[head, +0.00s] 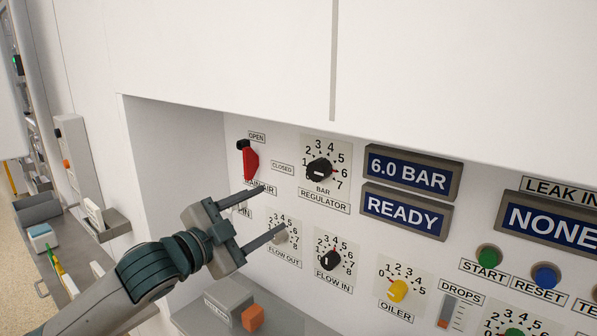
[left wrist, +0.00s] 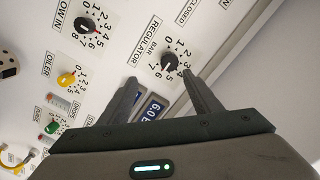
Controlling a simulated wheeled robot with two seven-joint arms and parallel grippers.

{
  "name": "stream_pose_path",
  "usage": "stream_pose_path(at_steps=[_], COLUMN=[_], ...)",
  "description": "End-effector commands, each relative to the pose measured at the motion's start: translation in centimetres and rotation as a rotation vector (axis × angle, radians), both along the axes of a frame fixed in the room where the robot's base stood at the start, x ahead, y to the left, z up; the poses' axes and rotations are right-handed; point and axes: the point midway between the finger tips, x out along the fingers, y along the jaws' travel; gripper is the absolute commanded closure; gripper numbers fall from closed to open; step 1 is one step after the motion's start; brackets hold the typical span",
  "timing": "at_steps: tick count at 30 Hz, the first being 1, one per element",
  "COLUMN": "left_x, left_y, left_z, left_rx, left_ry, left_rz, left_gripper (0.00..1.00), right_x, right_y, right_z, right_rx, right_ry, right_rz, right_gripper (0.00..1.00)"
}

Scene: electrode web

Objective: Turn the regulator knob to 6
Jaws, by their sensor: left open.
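The black regulator knob (head: 319,171) sits on a white dial plate above the REGULATOR label, and its red pointer is at about 6. The blue display (head: 408,172) beside it reads 6.0 BAR. My left gripper (head: 272,209) is open and empty, with its fingertips to the lower left of the knob and apart from it in the head view. In the left wrist view, the knob (left wrist: 169,61) shows beyond the gap between the open fingers (left wrist: 160,80). My right gripper is in neither view.
A red main-air handle (head: 249,160) is left of the regulator. Below are the flow-out knob (head: 280,235), partly behind a finger, the black flow-in knob (head: 328,260) and the yellow oiler knob (head: 398,291). A second display (head: 404,210) reads READY. The panel is recessed below a white overhang.

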Motion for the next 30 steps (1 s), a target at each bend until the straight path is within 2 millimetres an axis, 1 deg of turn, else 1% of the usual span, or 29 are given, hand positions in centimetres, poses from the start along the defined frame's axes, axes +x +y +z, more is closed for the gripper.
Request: stream_pose_path(at_steps=[1,5,6,8,9,11,12,14,15,17,21,23,24,26,27,29,30], left_x=[-0.3,-1.1,-1.4,-2.1,-2.6,-3.3,-3.9,-4.9,-5.6,-6.7,-9.8,-11.4,-12.5,-14.4,-15.6,-17.7,-19.1], left_y=[-0.1,-0.1,0.0,0.1,0.3,0.6,0.8,1.1,1.4,1.9,3.1,3.7,4.2,4.8,5.3,6.0,6.5], left_z=[-1.5,-5.6,-7.0,-9.3,-10.8,-13.0,-14.6,-16.8,-18.3,-20.6,-25.7,-27.9,-29.3,-31.4,-32.8,-34.8,-36.1], left_rx=[-0.010,-0.042,-0.052,-0.069,-0.080,-0.096,-0.107,-0.122,-0.132,-0.145,-0.177,-0.189,-0.194,-0.204,-0.210,-0.217,-0.222], left_ry=[0.030,0.116,0.149,0.198,0.232,0.283,0.319,0.371,0.408,0.462,0.592,0.650,0.689,0.747,0.786,0.846,0.886], left_rz=[0.007,0.040,0.055,0.078,0.095,0.122,0.141,0.171,0.192,0.226,0.308,0.347,0.375,0.416,0.446,0.490,0.521], left_gripper=[0.42,0.42,0.42,0.42,0.42,0.42,0.42,0.42,0.42,0.42,0.42,0.42,0.42,0.42,0.42,0.42,0.42], right_x=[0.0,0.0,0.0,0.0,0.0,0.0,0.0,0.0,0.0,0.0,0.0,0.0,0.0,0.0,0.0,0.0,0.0], right_y=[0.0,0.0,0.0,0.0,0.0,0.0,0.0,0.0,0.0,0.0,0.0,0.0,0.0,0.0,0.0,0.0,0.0], right_z=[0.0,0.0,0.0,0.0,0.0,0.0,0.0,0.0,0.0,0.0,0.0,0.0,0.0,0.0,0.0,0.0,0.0], right_rx=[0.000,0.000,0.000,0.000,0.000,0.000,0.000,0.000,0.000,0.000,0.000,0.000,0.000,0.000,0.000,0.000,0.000], right_ry=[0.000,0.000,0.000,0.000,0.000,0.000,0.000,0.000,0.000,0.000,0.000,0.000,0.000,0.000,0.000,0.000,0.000], right_rz=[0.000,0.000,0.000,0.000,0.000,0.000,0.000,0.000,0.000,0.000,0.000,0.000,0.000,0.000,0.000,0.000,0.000], right_gripper=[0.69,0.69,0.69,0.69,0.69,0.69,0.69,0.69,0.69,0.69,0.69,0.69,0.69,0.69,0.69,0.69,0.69])
